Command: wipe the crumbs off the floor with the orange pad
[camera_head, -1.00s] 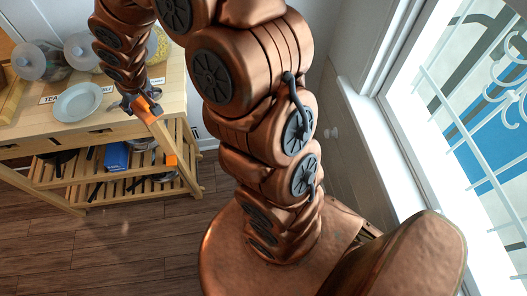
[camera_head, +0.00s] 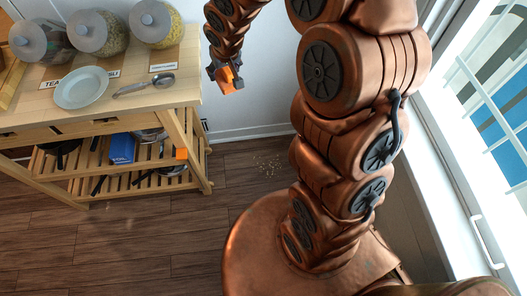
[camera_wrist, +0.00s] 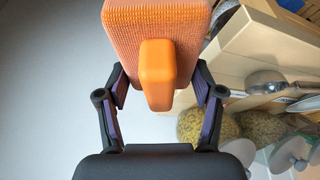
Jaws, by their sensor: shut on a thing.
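The orange pad (camera_wrist: 155,30) is a ribbed block with a smooth orange handle (camera_wrist: 157,75). In the wrist view my gripper (camera_wrist: 160,88) is shut on this handle. In the head view my gripper (camera_head: 226,78) holds the pad (camera_head: 230,82) in the air, right of the wooden cart and in front of the pale wall. Pale crumbs (camera_head: 268,164) lie scattered on the dark wooden floor, between the cart and my arm's lower part. The pad is well above the floor, apart from the crumbs.
The wooden cart (camera_head: 40,108) carries lidded jars (camera_head: 97,34), a plate (camera_head: 81,87) and a spoon (camera_head: 146,85). A blue box (camera_head: 122,147) and a small orange object (camera_head: 181,153) show lower down. A window (camera_head: 490,90) is on the right.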

